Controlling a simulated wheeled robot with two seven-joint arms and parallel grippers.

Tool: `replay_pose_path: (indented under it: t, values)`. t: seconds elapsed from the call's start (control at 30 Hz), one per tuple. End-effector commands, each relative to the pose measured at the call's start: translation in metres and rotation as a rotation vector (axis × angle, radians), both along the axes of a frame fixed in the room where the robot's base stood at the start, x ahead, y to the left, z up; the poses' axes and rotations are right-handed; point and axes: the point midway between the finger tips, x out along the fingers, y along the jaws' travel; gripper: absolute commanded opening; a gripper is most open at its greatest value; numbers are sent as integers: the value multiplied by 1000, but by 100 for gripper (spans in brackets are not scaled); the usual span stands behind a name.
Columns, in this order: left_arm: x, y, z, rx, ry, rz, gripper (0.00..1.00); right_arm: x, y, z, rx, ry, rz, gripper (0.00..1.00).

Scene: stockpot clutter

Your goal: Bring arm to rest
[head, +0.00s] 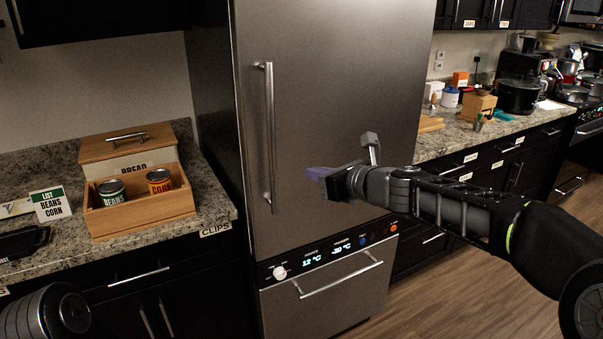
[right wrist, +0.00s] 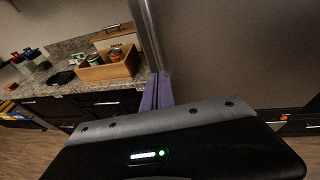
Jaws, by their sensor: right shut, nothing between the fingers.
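My right arm reaches in from the right of the head view. Its gripper (head: 318,174) is in front of the steel fridge (head: 335,90), with the purple fingers pointing left. The fingers are closed together and empty, and they also show in the right wrist view (right wrist: 157,92). A rounded dark part of my left arm shows at the bottom left of the head view; its gripper is out of view.
A wooden crate (head: 140,218) with a beans can (head: 112,191) and a corn can (head: 159,181) stands on the left counter, before a bread box (head: 130,146). A list card (head: 51,204) stands beside it. The right counter (head: 455,140) is cluttered. Wooden floor (head: 460,300) lies below.

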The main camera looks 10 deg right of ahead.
Motion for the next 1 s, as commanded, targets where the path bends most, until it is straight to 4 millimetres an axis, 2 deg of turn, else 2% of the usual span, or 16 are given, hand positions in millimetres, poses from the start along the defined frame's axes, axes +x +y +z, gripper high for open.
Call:
replay_pose_path:
  t: [0.13, 0.53, 0.63, 0.7, 0.77, 0.83, 0.97, 1.0]
  values:
    - [0, 0, 0, 0, 0, 0, 36, -9, -5, 2, 1, 2, 0, 0]
    - [0, 0, 0, 0, 0, 0, 36, -9, -6, 2, -12, -5, 4, 0]
    - [0, 0, 0, 0, 0, 0, 36, -8, -9, 2, -72, -38, 11, 0]
    - [0, 0, 0, 0, 0, 0, 36, -6, -15, -4, -192, -85, 23, 0]
    - [0, 0, 0, 0, 0, 0, 36, -7, -21, -21, -359, -129, 51, 0]
    - [0, 0, -1, 0, 0, 0, 36, -13, -25, -63, -622, -171, 129, 0]
    - [0, 0, 0, 0, 0, 0, 36, -34, -27, -162, -1050, -208, 351, 0]
    - [0, 0, 0, 0, 0, 0, 36, -45, -27, -194, -1168, -221, 441, 0]
